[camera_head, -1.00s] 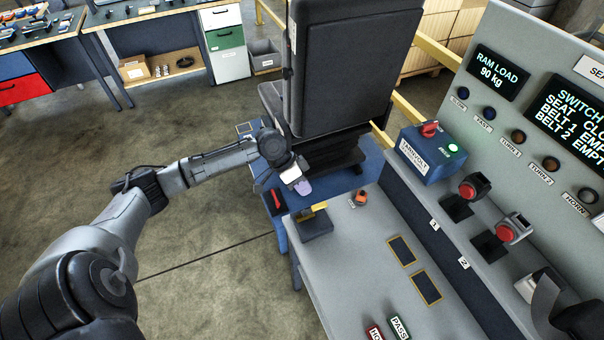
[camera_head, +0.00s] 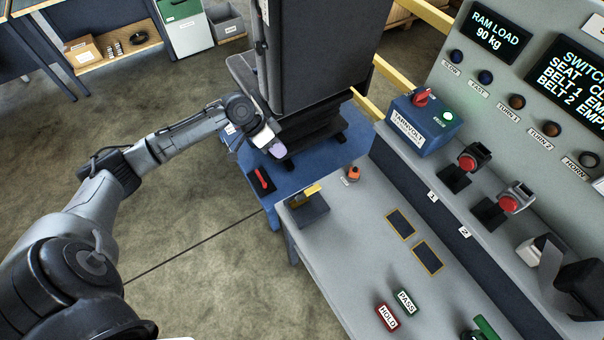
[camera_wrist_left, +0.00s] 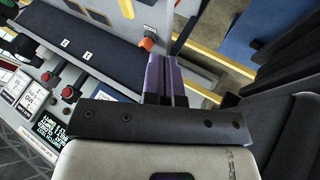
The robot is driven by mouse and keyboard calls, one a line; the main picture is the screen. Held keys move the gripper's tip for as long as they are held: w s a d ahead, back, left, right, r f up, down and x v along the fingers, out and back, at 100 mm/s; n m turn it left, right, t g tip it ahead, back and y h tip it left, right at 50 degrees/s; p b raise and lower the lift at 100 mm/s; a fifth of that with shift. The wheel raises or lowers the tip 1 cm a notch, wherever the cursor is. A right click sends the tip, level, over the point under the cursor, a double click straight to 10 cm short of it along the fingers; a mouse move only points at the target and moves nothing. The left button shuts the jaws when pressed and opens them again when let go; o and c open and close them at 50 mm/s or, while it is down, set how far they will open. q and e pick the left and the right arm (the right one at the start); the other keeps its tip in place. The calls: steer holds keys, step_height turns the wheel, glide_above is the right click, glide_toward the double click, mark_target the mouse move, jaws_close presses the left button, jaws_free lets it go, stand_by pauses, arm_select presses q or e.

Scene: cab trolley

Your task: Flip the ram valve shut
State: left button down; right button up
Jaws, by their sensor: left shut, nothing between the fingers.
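No part in view is labelled as the ram valve, so I cannot tell for certain which it is. Lever-like parts nearby are a red handle (camera_head: 261,180) on a dark plate, a yellow lever (camera_head: 306,192) on a grey block, and a small orange knob (camera_head: 353,173) with a tag on the bench. My left gripper (camera_head: 277,150) has purple fingers and is shut and empty, in front of the seat base and above the blue platform. In the left wrist view its fingers (camera_wrist_left: 165,62) are together, with an orange part (camera_wrist_left: 147,44) beyond their tips. My right gripper is not in view.
The black seat (camera_head: 315,55) stands right behind my left gripper. The grey bench (camera_head: 372,265) and sloping console (camera_head: 520,120) lie to the right, with a blue TARNVOLT box (camera_head: 424,125) and red-buttoned switches. Open floor lies to the left.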

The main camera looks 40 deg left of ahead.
mark_target(308, 192)
arm_select(q)
steer(key=shift+w+d+f+b, duration=0.15)
steer(key=shift+w+d+f, duration=0.1)
steer(key=shift+d+f, duration=1.2)
steer(key=shift+w+d+f+b, duration=0.1)
steer(key=shift+w+d+f, duration=0.1)
steer(key=shift+d+f, duration=1.2)
steer(key=shift+w+d+f+b, duration=0.15)
steer(key=shift+w+d+f, duration=0.1)
steer(key=shift+d+f, duration=1.2)
